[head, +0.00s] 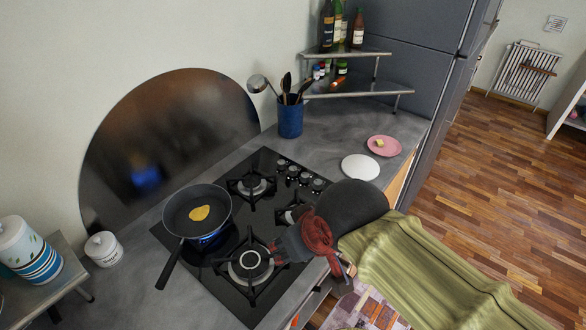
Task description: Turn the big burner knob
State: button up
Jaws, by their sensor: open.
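The black gas hob (228,215) lies in the grey counter. Several small round knobs (300,175) sit in a cluster at its far right end; I cannot tell which one serves the big burner or how each is turned. The big burner (249,264) is at the near side of the hob, with nothing on it and no flame visible. My gripper (280,249) is open, low over the near edge of the hob, just right of the big burner and apart from the knobs. My arm hides part of the hob's near right side.
A frying pan (196,211) with a yellow egg-like piece stands on the back left burner, blue glow beneath, handle toward the front. A blue utensil pot (290,116), a white plate (360,167) and a pink plate (384,146) stand beyond the knobs. A corner shelf (345,54) holds bottles.

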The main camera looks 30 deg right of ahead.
aim_at(292, 170)
jog(key=i+l+z, duration=0.1)
jog(key=l+z, duration=0.15)
jog(key=z, duration=0.15)
jog(key=i+l+z, duration=0.15)
jog(key=z, duration=0.25)
jog(key=l, duration=0.1)
